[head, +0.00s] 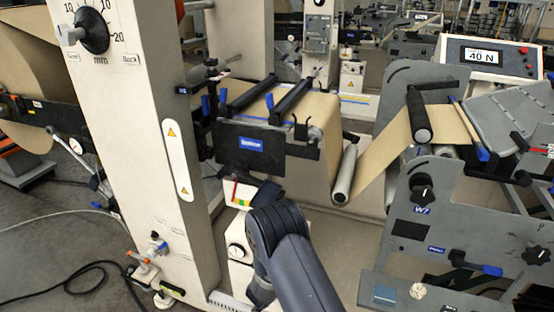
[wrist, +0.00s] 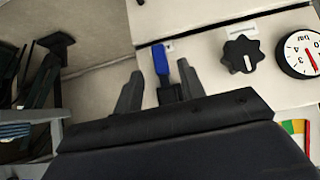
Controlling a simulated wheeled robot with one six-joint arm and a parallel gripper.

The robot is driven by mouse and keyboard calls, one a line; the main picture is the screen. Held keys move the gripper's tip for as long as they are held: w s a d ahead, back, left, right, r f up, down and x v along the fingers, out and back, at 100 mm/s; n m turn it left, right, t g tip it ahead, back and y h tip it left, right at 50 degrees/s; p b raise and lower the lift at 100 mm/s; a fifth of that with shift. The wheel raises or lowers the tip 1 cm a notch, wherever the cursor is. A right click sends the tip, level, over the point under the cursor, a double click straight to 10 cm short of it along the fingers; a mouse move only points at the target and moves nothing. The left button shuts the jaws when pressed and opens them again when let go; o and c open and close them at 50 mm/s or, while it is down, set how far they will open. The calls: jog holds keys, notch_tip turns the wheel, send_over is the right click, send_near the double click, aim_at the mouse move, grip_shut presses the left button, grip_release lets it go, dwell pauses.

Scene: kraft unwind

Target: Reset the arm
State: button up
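My arm (head: 285,245) reaches up from the bottom of the head view, toward the lower part of the white machine column. Its end is dark and turned away, so the fingers cannot be made out there. In the wrist view my gripper (wrist: 160,69) is open, with its two grey fingers apart. A blue lever (wrist: 160,58) on a white panel shows between the fingertips. No contact with the fingers is visible, and I cannot tell how far beyond them it lies. Nothing is seen held.
A black knob (wrist: 242,54) and a pressure gauge (wrist: 300,54) sit right of the fingers. In the head view, the white column (head: 150,130) stands left, the kraft web (head: 385,155) runs over rollers, and a grey machine frame (head: 415,215) stands right. A black cable (head: 75,280) lies on the floor.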

jog(key=x, duration=0.3)
jog(key=shift+w+f, duration=0.1)
jog(key=shift+f, duration=0.05)
dwell(0.3)
jog(key=v, duration=1.1)
jog(key=w+d+f+y+b, duration=0.1)
jog(key=w+d+f+b, duration=0.1)
jog(key=w+f+b, duration=0.2)
jog(key=x, duration=0.5)
jog(key=shift+a+f, duration=0.2)
jog(key=shift+f, duration=0.1)
jog(key=b, duration=0.2)
jog(key=shift+w+a+r+m+t+y+b, duration=0.1)
jog(key=shift+w+a+m+t+y+b, duration=0.05)
jog(key=shift+m+t+y+b, duration=0.2)
